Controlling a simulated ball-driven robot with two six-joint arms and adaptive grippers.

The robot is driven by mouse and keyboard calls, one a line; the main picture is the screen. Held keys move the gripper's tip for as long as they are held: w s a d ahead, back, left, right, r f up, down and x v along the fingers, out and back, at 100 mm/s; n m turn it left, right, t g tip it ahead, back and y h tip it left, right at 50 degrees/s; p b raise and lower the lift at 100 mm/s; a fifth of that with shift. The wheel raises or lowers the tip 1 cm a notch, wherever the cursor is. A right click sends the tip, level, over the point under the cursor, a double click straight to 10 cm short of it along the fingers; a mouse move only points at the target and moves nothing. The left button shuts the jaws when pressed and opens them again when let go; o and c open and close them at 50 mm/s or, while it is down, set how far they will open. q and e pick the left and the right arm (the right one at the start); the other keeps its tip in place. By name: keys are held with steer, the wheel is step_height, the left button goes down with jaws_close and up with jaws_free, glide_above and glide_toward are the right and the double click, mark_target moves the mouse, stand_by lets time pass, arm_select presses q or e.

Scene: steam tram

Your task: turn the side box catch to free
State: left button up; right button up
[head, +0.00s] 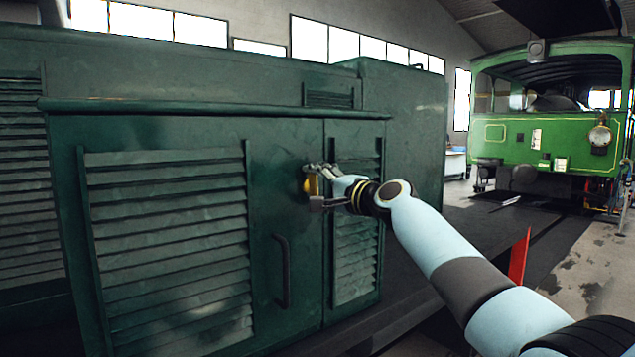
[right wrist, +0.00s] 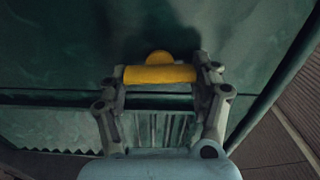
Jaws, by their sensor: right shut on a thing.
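The side box catch (head: 312,184) is a small yellow handle on the dark green side box (head: 190,133), close to the seam between its two doors. In the right wrist view the catch (right wrist: 160,74) shows as a yellow bar with a round yellow boss behind it. My right gripper (head: 313,187) is at the catch, its fingers on either side. In the right wrist view my right gripper (right wrist: 160,76) is shut on the bar, one finger at each end. In the head view the fingers partly hide the catch. My left gripper is not in view.
A dark door handle (head: 282,271) stands out below and left of the catch. Louvred panels (head: 170,240) cover the doors. A green tram (head: 545,140) stands at the back right. A red panel (head: 519,257) is beyond my right arm.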

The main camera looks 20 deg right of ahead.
steer(key=shift+m, duration=0.5)
steer(key=o, duration=1.2)
steer(key=v, duration=1.2)
